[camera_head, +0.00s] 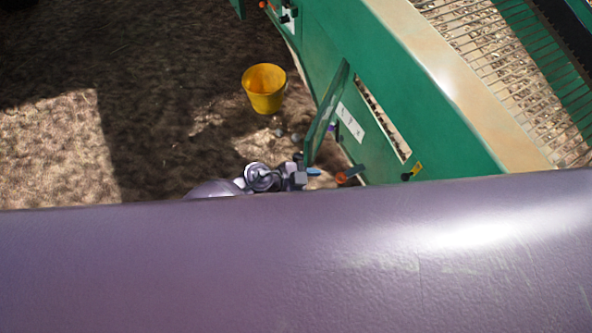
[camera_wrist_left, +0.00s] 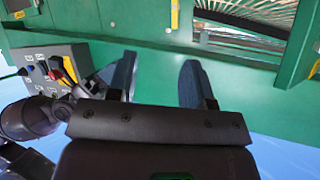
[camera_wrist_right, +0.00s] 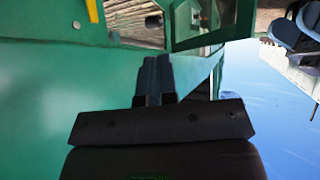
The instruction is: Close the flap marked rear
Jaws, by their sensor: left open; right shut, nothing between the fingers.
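A green flap (camera_head: 326,115) stands open, swung out from the side of a green machine (camera_head: 450,140) beside a long slot. A white label (camera_head: 351,122) lies by it; its letters are too small to read. My left gripper (camera_head: 306,175) is near the flap's lower end, partly hidden behind my own purple arm. In the left wrist view its fingers (camera_wrist_left: 158,85) are apart and empty before a green panel. My right gripper (camera_wrist_right: 157,75) is shut and empty beside a green wall. A standing green panel (camera_wrist_right: 210,20), perhaps the flap, is ahead of it.
A yellow bucket (camera_head: 265,90) stands on the ground left of the machine. A control box (camera_wrist_left: 50,75) with knobs is left of my left fingers. An orange knob (camera_head: 343,178) and a black and yellow latch (camera_head: 412,172) sit near the slot. My purple arm blocks the lower head view.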

